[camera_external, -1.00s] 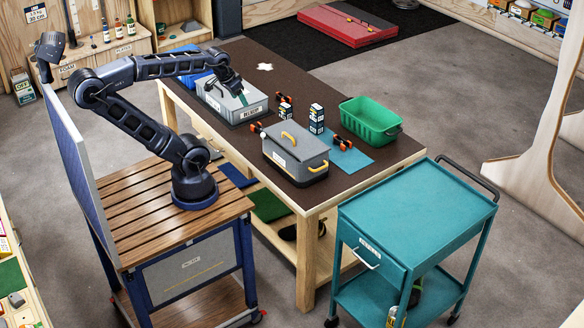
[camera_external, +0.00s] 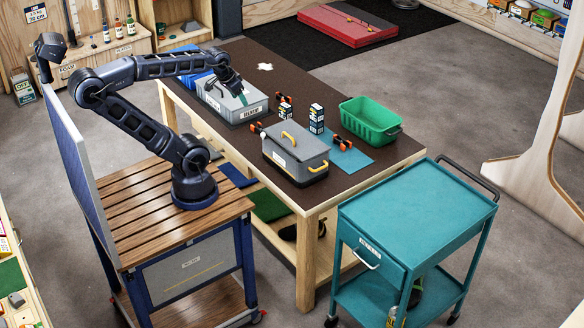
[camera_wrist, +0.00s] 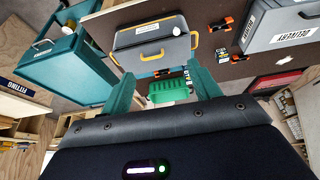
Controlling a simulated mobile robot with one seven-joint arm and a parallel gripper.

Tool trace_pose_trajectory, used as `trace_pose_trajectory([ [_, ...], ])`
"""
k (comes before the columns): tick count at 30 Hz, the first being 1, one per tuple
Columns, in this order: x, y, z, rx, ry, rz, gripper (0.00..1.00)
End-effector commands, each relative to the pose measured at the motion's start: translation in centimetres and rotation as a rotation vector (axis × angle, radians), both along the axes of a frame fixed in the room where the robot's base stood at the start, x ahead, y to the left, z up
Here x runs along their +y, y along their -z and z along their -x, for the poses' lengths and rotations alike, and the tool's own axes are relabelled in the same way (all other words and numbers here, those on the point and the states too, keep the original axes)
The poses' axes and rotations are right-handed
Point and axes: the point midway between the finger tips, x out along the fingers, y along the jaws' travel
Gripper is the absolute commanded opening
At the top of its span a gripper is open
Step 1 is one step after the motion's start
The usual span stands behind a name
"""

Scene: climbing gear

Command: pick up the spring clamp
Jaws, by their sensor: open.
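Several small black-and-orange clamps lie on the brown table; I cannot tell which is the spring clamp meant. One clamp (camera_external: 343,143) is on the blue mat near the green bin. Another clamp (camera_external: 257,127) is by the left end of the grey toolbox, and another (camera_external: 284,97) is behind the small boxes. The wrist view shows clamps too, one at upper right (camera_wrist: 222,24) and one below it (camera_wrist: 239,58).
A grey toolbox with yellow handles (camera_external: 298,165), small dark-and-white boxes (camera_external: 317,118) and a green bin (camera_external: 365,120) crowd the table. A teal cart (camera_external: 415,210) stands in front. The table's back right is clear.

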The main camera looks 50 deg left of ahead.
Motion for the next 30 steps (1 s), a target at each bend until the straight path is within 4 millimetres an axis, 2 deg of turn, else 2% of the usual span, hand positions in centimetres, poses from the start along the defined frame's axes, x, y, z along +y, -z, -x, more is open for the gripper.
trace_pose_trajectory([
  [5,0.7,0.2,-2.0,0.024,0.060,-0.042,0.62],
  [14,3.7,1.7,-8.3,0.106,0.289,-0.164,0.62],
  [22,7.3,4.4,-13.7,0.181,0.511,-0.243,0.62],
  [30,11.7,8.4,-18.6,0.249,0.743,-0.294,0.62],
])
